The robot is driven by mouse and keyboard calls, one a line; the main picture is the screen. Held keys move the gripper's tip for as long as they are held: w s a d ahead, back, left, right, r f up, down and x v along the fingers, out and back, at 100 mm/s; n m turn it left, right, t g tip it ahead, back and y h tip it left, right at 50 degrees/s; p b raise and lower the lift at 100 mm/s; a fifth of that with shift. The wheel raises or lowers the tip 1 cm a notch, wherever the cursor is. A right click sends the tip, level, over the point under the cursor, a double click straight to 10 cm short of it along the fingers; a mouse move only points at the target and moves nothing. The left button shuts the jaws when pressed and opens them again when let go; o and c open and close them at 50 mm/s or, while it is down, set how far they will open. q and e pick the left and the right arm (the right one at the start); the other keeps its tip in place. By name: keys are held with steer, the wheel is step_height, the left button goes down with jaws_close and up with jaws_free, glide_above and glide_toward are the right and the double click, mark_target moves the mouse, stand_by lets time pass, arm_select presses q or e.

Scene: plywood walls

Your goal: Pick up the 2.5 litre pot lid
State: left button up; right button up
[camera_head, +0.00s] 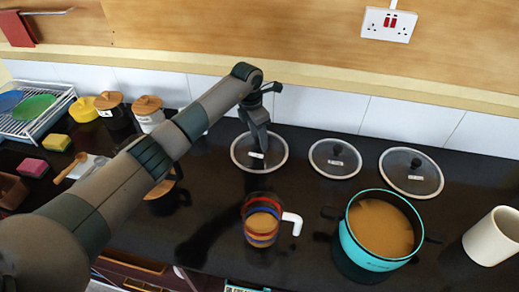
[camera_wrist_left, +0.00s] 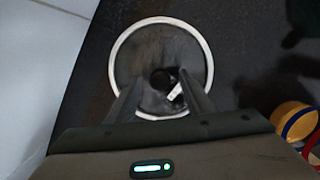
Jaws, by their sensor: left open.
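Three round glass lids with pale rims, dark knobs and small white labels lie on the black counter: a left lid (camera_head: 241,158), a smaller middle lid (camera_head: 325,165) and a right lid (camera_head: 425,185). The label print is too small to read, so I cannot tell which is the 2.5 litre one. My left gripper (camera_head: 258,145) points down over the left lid, hiding its knob in the head view. In the left wrist view the open fingers (camera_wrist_left: 161,82) stand on either side of the left lid's dark knob, over the glass (camera_wrist_left: 158,42). My right gripper is out of view.
A turquoise pot (camera_head: 365,256) stands in front of the right lid, with a white cylinder (camera_head: 492,238) to its right. A striped cup (camera_head: 262,238) with a white handle is at front centre. Wooden-lidded jars (camera_head: 148,112) stand at back left. A tiled wall (camera_head: 335,108) runs behind.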

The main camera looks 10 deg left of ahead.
arm_select(q)
jaws_close()
steer(key=shift+r, duration=0.1)
steer(key=shift+r+b, duration=0.9)
steer(key=shift+s+d+r+b, duration=0.1)
steer(key=shift+d+r+b, duration=0.15)
steer(key=shift+r+b, duration=0.25)
steer(key=shift+d+r+b, duration=0.25)
steer(key=shift+r+b, duration=0.05)
steer(key=shift+r, duration=0.35)
steer(key=s+d+r+b, duration=0.3)
steer(key=d+r, duration=0.3)
steer(key=d, duration=0.4)
steer(key=shift+r+b, duration=0.4)
steer(key=shift+b, duration=0.4)
steer(key=shift+d, duration=0.1)
